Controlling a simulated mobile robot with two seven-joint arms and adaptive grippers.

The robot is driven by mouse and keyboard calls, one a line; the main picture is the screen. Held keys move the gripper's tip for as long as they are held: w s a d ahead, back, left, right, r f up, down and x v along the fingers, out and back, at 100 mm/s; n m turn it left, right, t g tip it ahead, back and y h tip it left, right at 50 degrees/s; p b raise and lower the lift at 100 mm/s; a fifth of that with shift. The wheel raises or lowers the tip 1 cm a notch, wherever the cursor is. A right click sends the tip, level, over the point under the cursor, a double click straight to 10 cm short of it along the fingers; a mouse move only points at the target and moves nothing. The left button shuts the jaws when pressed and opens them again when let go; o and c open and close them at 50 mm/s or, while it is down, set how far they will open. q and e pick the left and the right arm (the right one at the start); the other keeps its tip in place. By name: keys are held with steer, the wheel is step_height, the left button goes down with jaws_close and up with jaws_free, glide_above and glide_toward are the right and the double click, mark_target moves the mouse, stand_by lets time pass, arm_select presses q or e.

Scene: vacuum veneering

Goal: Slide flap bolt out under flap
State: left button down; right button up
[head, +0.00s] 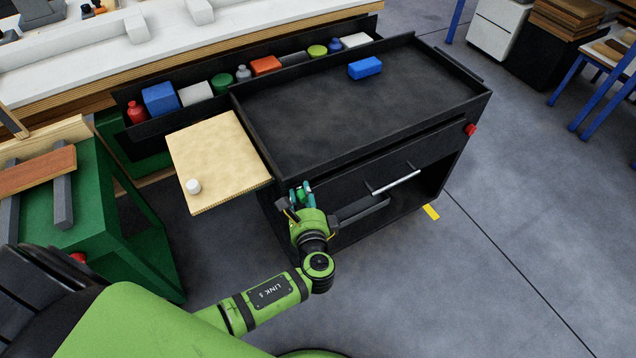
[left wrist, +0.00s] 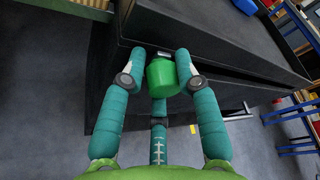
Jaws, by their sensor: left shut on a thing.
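The flap (head: 220,150) is a pale wooden board that sticks out level from the left side of the black cart (head: 340,110). A green knob (left wrist: 162,77), which looks like the flap bolt's handle, sits at the cart's near left corner. My left gripper (head: 301,195) is at that corner, to the right of the flap's near edge. In the left wrist view its teal fingers (left wrist: 160,75) are shut around the green knob. A small light metal piece (left wrist: 165,53) shows behind the knob. The rest of the bolt is hidden. My right gripper is out of view.
A white round piece (head: 193,187) stands on the flap. A blue block (head: 365,68) lies on the cart top. A drawer handle (head: 396,182) sticks out to the right of my gripper. A green bench (head: 120,205) stands at the left. Floor in front is open.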

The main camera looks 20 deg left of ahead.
arm_select(q)
steer(key=c, duration=1)
jaws_free()
steer(key=v, duration=1.2)
steer(key=shift+s+d, duration=0.1)
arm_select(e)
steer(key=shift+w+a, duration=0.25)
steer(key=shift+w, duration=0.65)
